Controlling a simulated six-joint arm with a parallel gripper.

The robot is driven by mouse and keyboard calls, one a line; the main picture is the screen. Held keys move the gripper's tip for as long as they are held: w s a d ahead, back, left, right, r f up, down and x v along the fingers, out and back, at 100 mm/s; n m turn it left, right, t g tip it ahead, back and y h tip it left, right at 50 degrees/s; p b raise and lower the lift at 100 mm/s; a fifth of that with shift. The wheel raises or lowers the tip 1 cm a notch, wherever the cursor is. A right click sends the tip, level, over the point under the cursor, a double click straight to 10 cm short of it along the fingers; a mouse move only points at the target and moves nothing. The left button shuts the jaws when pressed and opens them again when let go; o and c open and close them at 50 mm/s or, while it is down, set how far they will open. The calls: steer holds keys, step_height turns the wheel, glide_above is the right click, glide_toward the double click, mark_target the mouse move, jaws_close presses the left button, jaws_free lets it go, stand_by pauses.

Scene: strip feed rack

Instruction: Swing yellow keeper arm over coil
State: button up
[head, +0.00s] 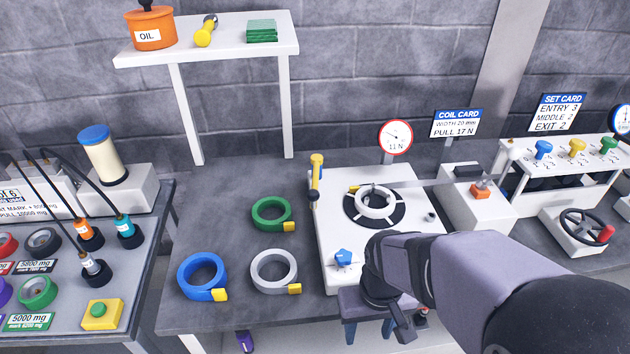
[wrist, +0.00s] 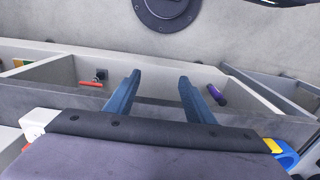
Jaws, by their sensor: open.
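The yellow keeper arm (head: 316,172) stands upright at the left edge of the white feed unit (head: 330,215). It is swung away from the coil. A white coil (head: 376,192) sits on a black round hub on the unit, with a small yellow tab at its upper left. My gripper (head: 368,334) is in front of the unit's front edge, low and apart from both. Its blue fingers are spread and empty, as the wrist view (wrist: 160,76) also shows. Neither keeper arm nor coil can be made out in the wrist view.
Green (head: 270,214), blue (head: 203,276) and grey (head: 274,271) coils lie on the bench left of the unit. A blue knob (head: 344,258) is at the unit's front left. A gauge (head: 395,137) stands behind. The wrist view shows a bin with purple (wrist: 216,95) and red (wrist: 91,83) items.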

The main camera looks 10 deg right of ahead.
steer(key=c, duration=0.5)
steer(key=shift+w+r, duration=0.25)
steer(key=shift+w, duration=0.1)
steer(key=c, duration=0.5)
steer(key=w+a+r+n+p, duration=0.1)
steer(key=w+r+n, duration=0.1)
steer(key=w+r, duration=0.2)
steer(key=w+a+r+n+y+p, duration=0.1)
steer(key=w+a+r+n+p, duration=0.1)
steer(key=w+r, duration=0.3)
steer(key=w+a+r+n+p, duration=0.1)
steer(key=w+r+n+p, duration=0.1)
steer(key=w, duration=0.7)
steer(key=shift+w+a+r+n+t+y, duration=0.1)
steer(key=shift+a+r+n+t+y, duration=0.15)
steer(key=shift+r, duration=0.35)
steer(key=shift+w+a+r+n+t+y, duration=0.15)
steer(key=shift+r+n, duration=0.1)
steer(key=shift+r, duration=0.35)
jaws_close()
steer(key=w+a+r+n+y+p, duration=0.2)
steer(key=w+a+r+n+p, duration=0.2)
steer(key=w+r, duration=0.5)
steer(key=shift+w+a+r+n+t, duration=0.3)
steer(key=shift+w+a+n, duration=0.2)
steer(key=shift+w+n, duration=0.65)
